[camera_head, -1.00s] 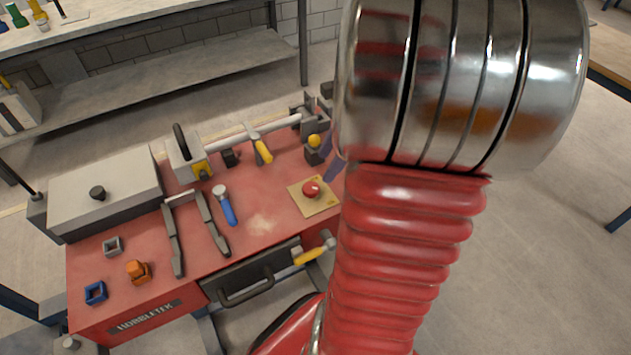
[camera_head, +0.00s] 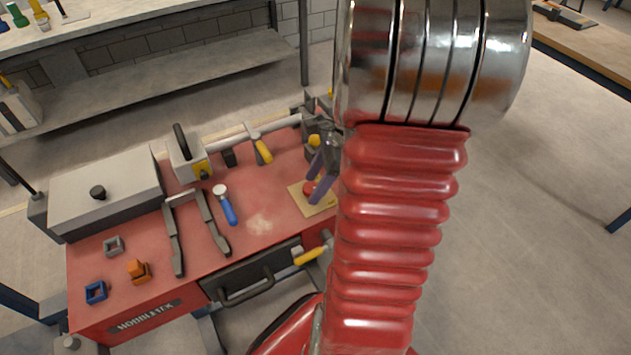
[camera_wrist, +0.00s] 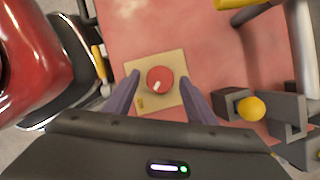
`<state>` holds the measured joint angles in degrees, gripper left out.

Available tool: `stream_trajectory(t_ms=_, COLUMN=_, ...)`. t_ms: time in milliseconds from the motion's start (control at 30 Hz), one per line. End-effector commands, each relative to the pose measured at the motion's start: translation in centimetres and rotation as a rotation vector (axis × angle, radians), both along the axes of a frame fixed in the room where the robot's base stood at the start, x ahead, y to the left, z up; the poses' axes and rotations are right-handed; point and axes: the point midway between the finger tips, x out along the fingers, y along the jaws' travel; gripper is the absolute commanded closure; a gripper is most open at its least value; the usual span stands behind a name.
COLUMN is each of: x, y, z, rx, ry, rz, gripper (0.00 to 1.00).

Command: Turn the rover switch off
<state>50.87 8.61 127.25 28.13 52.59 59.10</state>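The rover switch is a round red knob with a pale mark (camera_wrist: 160,79) on a square tan plate (camera_wrist: 176,62) on the red bench top. In the head view the knob (camera_head: 309,187) is partly hidden by my gripper's fingers, and the plate (camera_head: 327,203) shows beside them. My gripper (camera_head: 315,178) is over the plate, with its purple fingers pointing down. In the wrist view my gripper (camera_wrist: 160,85) is open, with one finger on each side of the knob. No contact with the knob is visible; the exact height above it cannot be told.
A yellow ball on a dark block (camera_wrist: 250,107) stands just right of the fingers. A grey pipe with a yellow-handled valve (camera_head: 262,150) runs behind. A blue-handled tool (camera_head: 227,208), a grey box (camera_head: 105,190) and small shapes lie left.

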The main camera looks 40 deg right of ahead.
Motion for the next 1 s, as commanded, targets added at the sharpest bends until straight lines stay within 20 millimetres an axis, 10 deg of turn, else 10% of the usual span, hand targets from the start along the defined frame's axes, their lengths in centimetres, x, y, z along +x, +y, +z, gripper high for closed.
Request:
stream_trajectory(t_ms=533, x=-0.01, y=-0.05, z=0.03, rx=0.000, ry=0.000, rz=-0.001, gripper=0.88)
stream_trajectory(t_ms=1000, x=0.08, y=-0.17, z=0.05, rx=-0.001, ry=0.000, rz=0.082, gripper=0.88)
